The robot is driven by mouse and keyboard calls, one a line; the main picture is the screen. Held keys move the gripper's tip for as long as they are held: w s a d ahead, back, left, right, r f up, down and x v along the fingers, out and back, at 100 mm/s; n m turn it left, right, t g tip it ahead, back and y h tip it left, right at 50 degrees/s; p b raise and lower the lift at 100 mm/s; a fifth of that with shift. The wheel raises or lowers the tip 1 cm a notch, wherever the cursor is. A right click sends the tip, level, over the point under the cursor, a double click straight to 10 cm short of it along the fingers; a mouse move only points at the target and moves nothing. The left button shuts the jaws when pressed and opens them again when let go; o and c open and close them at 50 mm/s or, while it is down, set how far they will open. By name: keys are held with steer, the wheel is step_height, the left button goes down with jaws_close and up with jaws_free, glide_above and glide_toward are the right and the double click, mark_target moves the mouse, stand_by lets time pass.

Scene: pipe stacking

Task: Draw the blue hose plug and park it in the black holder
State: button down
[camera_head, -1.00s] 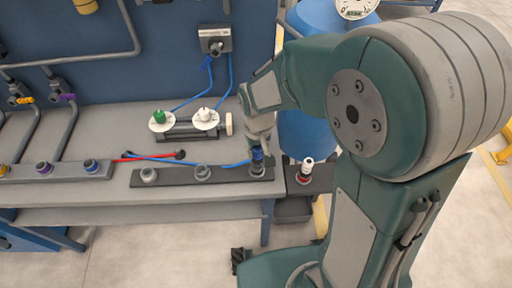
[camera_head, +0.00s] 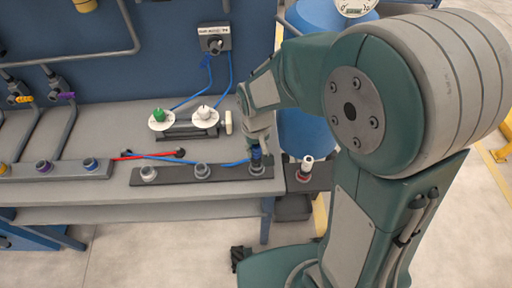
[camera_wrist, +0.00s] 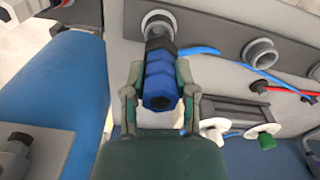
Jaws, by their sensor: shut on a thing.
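The blue hose plug (camera_wrist: 160,80) is between the fingers of my gripper (camera_wrist: 160,104) in the wrist view, with both fingers against its sides. Its dark far end meets the mouth of a grey socket; how deep it sits is hard to tell. In the head view the plug (camera_head: 256,153) stands upright at the right-hand socket of the black holder (camera_head: 224,173). My gripper (camera_head: 257,138) is directly above it. The holder's middle socket (camera_head: 202,171) and left socket (camera_head: 148,174) look empty. The blue hose (camera_head: 225,164) runs left from the plug along the bench.
A grey strip (camera_head: 60,171) with yellow, purple and blue ringed sockets lies left. A red hose (camera_head: 150,154) lies behind. Green (camera_head: 159,116) and white (camera_head: 204,111) valve knobs stand at the back. A white-and-red fitting (camera_head: 306,166) and blue tank (camera_head: 305,140) are close on the right.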

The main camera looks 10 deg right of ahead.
mark_target(257, 156)
steer(key=shift+f, duration=1.5)
stand_by(1.0)
steer(key=shift+c, duration=1.7)
jaws_free()
step_height(257, 156, up, 12)
steer(key=shift+f, duration=0.1)
steer(key=s+d+r+m+t, duration=0.2)
steer(key=s+d+r+t, duration=0.3)
steer(key=s+d+r, duration=0.4)
steer(key=s+d, duration=0.1)
steer(key=s, duration=0.2)
steer(key=shift+s+d+r+m+t, duration=0.3)
steer(key=shift+d+r, duration=0.1)
